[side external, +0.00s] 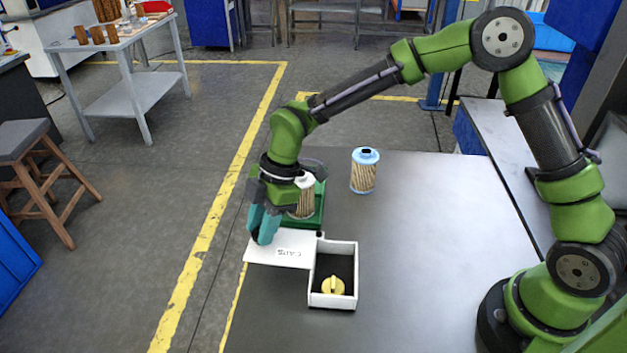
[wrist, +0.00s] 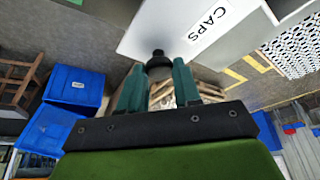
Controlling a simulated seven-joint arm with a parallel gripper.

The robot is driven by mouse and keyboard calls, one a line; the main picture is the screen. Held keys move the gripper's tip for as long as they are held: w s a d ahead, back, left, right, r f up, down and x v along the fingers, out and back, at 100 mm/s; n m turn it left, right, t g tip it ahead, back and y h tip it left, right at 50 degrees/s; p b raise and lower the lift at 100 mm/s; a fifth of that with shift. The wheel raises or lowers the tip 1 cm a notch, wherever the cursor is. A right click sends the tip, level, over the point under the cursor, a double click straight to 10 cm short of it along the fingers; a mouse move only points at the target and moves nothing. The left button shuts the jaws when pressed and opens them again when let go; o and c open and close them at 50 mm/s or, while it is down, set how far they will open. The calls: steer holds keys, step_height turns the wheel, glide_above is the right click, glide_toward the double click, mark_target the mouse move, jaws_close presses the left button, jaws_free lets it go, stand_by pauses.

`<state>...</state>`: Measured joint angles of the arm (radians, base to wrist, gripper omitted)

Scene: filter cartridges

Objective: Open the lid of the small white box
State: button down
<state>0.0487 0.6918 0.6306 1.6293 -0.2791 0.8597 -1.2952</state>
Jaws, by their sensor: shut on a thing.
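The small white box (side external: 354,274) sits on the grey table in the side external view, its top open and its dark interior showing. A round yellow cap (side external: 333,286) lies inside it. The white lid (side external: 283,248), labelled CAPS, extends out from the box's left side; it also shows in the wrist view (wrist: 150,22). My gripper (side external: 262,238) is at the lid's far left end. In the wrist view its teal fingers (wrist: 158,75) are shut on a dark knob (wrist: 157,58) at the lid's edge. The knob is hidden in the side external view.
A green fixture (side external: 313,222) holding a pleated filter cartridge (side external: 304,202) stands close behind the lid, partly covered by my gripper. A blue-capped cartridge (side external: 365,173) stands on the table (side external: 440,230) behind the box. The table right of the box is clear.

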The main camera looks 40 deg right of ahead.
steer(key=shift+w, duration=0.1)
steer(key=shift+d, duration=0.1)
stand_by(0.3)
steer(key=c, duration=0.8)
jaws_free()
steer(key=v, duration=1.7)
steer(key=shift+m, duration=0.4)
